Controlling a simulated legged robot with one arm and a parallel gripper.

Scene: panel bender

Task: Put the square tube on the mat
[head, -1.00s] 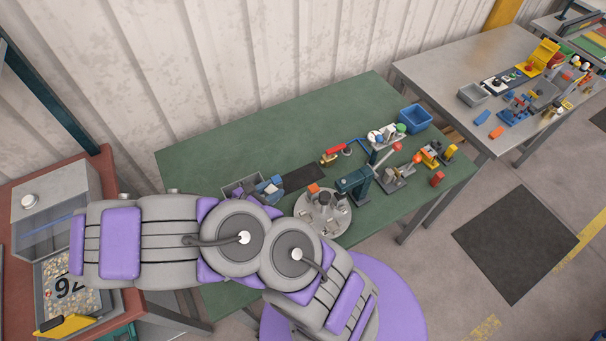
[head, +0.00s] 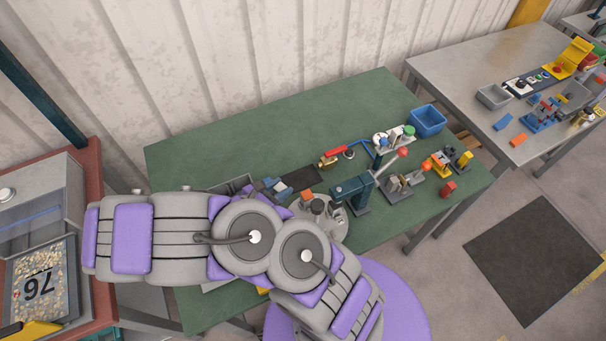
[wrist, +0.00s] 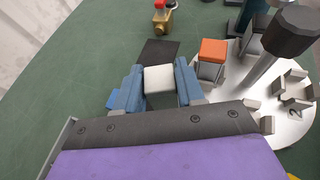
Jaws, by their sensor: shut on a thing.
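My gripper (wrist: 158,90) has blue fingers that are shut on a pale grey, block-like piece, which I take to be the square tube (wrist: 159,78). The dark mat (wrist: 159,52) lies flat on the green table, just beyond the fingertips in the wrist view. In the head view the mat (head: 301,178) is just right of my gripper (head: 279,190), and its bare surface shows. The tube's lower part is hidden by the fingers and palm. I cannot tell its exact height above the table.
A round plate (wrist: 296,128) with small grey fixtures and an orange-topped block (wrist: 213,50) stands close on the right. A red-and-brass valve (head: 330,160) lies beyond the mat. A grey bin (head: 238,183) is partly hidden behind my arm. The back left of the green table (head: 210,160) is clear.

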